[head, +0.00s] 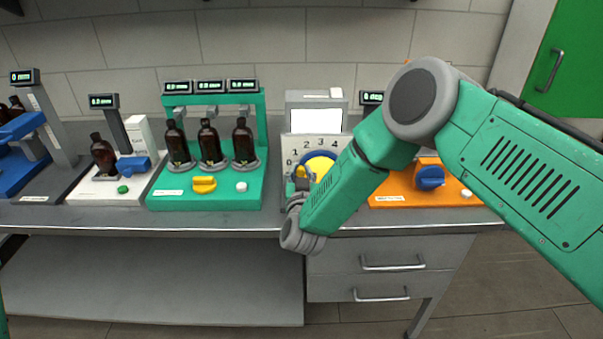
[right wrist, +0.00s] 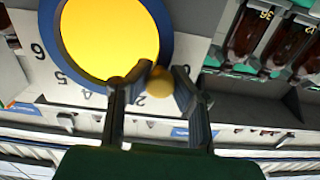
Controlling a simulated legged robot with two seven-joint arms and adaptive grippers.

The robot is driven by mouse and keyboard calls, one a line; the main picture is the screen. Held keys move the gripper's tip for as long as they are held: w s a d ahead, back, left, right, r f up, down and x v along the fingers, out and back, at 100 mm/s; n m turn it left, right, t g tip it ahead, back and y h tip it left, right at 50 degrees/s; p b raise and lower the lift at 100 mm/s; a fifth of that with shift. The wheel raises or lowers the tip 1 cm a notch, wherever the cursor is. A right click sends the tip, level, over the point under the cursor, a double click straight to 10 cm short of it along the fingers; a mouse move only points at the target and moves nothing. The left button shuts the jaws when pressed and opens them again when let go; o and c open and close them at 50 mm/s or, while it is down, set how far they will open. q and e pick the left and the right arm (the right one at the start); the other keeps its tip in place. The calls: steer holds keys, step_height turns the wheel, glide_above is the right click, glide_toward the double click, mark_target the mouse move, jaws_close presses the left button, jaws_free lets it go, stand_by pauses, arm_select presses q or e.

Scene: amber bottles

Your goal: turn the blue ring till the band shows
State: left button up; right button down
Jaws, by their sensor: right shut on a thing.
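The blue ring (right wrist: 166,22) circles a yellow disc (right wrist: 110,38) on a pale panel with printed numbers. The disc also shows in the head view (head: 321,165), with part of the ring hidden by my right arm. My right gripper (right wrist: 160,76) is at the ring's edge, its two fingers on either side of a small round yellow knob (right wrist: 159,82). It is shut on this knob. In the head view the right gripper (head: 301,178) is at the panel's lower left, mostly covered by my wrist. My left gripper is not in view.
A green station (head: 212,195) with several amber bottles stands left of the panel. A white station (head: 100,185) with one bottle is farther left. An orange station (head: 395,197) with a blue knob (head: 430,177) is right. Drawers hang below the bench's front edge.

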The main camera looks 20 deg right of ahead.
steer(key=shift+d+r+m, duration=0.1)
steer(key=shift+d+m, duration=0.3)
steer(key=shift+m, duration=0.1)
steer(key=shift+s+d+r+m+b, duration=0.1)
steer(key=shift+r+m+b, duration=0.1)
steer(key=shift+m+b, duration=0.35)
steer(key=shift+s+a+r+m+b, duration=0.15)
steer(key=shift+r+m+b, duration=0.1)
steer(key=shift+m, duration=0.35)
steer(key=shift+w+a+r+m+b, duration=0.15)
steer(key=shift+r+m, duration=0.1)
steer(key=shift+m, duration=0.3)
steer(key=shift+s+d, duration=0.1)
steer(key=shift+d, duration=0.2)
steer(key=c, duration=1.3)
jaws_free()
steer(key=shift+s+d, duration=0.1)
steer(key=shift+c, duration=0.2)
steer(key=shift+r, duration=0.15)
steer(key=shift+a, duration=0.3)
steer(key=v, duration=1.2)
